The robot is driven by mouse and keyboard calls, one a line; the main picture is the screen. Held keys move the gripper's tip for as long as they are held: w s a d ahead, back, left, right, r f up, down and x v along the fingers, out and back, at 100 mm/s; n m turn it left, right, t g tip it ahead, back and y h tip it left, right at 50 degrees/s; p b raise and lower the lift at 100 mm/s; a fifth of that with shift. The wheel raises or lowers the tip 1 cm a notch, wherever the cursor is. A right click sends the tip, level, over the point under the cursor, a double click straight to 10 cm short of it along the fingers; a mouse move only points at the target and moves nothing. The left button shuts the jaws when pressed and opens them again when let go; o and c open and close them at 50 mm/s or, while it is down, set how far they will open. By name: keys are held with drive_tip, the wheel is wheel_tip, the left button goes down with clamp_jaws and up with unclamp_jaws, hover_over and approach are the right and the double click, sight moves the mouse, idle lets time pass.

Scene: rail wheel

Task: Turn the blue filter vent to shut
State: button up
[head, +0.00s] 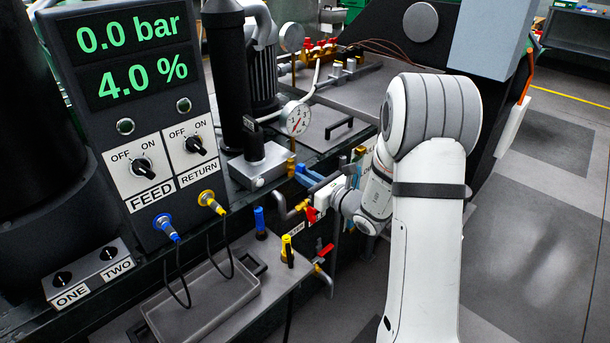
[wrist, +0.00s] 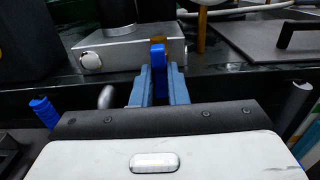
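The blue filter vent (wrist: 157,56) stands upright on a brass fitting at the front right of a grey metal block (wrist: 120,55). In the wrist view the blue-grey fingers of my gripper (wrist: 160,78) lie on either side of the vent's handle, with no clear gap, and appear shut on it. In the head view my gripper (head: 308,178) reaches left to the block's right end. There the vent is small and hard to tell apart from the blue fingers.
A pressure gauge (head: 297,118) stands behind the block. A red-handled valve (head: 322,252) and blue and yellow plugs (head: 260,220) are below. The panel display (head: 132,55) reads 0.0 bar and 4.0 %. Open floor lies at the right.

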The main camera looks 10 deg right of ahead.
clamp_jaws()
